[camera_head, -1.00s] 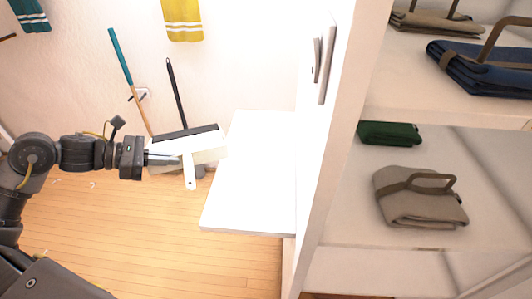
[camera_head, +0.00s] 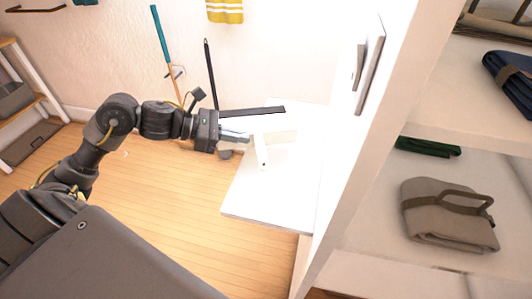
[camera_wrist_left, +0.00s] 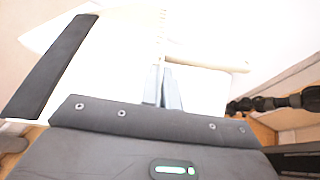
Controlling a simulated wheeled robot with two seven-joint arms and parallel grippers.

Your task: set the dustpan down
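The white dustpan (camera_head: 280,124) has a black lip along its far edge and a short pale handle pointing toward me. My left gripper (camera_head: 238,135) comes in from the left and is shut on the dustpan's near-left part. In the left wrist view the dustpan (camera_wrist_left: 110,62) fills much of the picture, with its black lip at left and handle at right. The two fingers (camera_wrist_left: 163,88) are close together on it. The dustpan is over the white shelf board (camera_head: 265,195); I cannot tell whether it touches. My right gripper is not in view.
A white upright panel (camera_head: 355,165) borders the board on the right. Beyond it, shelves hold folded cloth bags, one beige (camera_head: 440,218). A teal-topped broom (camera_head: 162,40) and a black-handled tool (camera_head: 210,75) lean on the back wall. The board's front is bare.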

